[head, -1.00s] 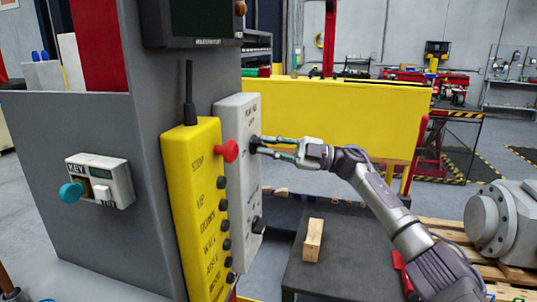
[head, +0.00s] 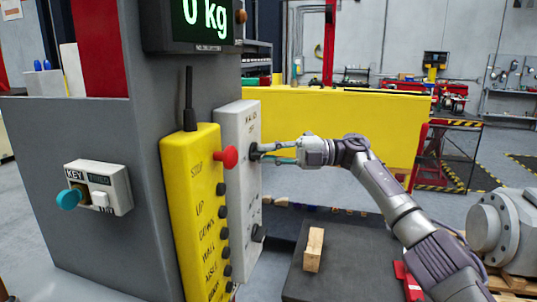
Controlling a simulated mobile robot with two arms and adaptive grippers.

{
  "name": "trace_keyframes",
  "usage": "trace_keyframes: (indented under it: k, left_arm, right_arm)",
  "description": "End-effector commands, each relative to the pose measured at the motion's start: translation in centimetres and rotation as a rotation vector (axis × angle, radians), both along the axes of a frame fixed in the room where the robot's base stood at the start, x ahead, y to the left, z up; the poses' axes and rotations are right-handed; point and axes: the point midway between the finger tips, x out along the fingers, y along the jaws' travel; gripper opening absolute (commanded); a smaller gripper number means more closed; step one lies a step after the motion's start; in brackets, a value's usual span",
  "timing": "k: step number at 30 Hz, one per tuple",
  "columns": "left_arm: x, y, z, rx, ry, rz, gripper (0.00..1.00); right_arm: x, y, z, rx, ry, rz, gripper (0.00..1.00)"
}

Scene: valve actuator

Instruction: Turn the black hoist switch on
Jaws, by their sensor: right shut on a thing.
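A tall grey control box (head: 236,180) is mounted on the grey column. A black switch (head: 254,150) sits on its upper part, under small lettering too small to read surely. My right gripper (head: 262,152) comes from the right and is shut on this switch; the fingers partly hide it. A second black switch (head: 259,232) is lower on the same box, with nothing touching it. The display (head: 207,20) above is lit and reads "0 kg" in green. My left gripper is not in view.
A yellow pendant (head: 196,220) with a red stop button (head: 228,157) and several black buttons is just left of the box. A key switch box (head: 98,188) is further left. A wooden block (head: 314,249) lies on a dark table (head: 345,270) below my arm.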

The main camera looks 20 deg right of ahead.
Motion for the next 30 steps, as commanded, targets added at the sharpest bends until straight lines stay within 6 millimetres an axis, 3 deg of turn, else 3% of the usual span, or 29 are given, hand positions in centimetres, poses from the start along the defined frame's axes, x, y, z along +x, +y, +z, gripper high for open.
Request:
trace_keyframes:
  k: [12,13,17,26,30]
  left_arm:
    - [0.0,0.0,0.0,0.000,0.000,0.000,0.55]
    - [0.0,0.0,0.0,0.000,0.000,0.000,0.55]
    - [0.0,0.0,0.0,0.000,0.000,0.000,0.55]
    - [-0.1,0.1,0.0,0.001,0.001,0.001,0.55]
    - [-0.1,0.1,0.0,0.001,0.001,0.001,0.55]
  right_arm:
    - [0.0,0.0,-0.2,-0.006,-0.002,-0.001,0.00]
    - [0.0,0.0,-0.2,-0.005,-0.001,-0.001,0.19]
    - [0.0,0.0,-0.1,-0.004,-0.001,0.000,0.40]
    - [0.0,-0.1,-0.1,-0.004,-0.002,-0.001,0.40]
    - [-0.2,-1.4,-0.1,-0.003,-0.001,-0.002,0.40]
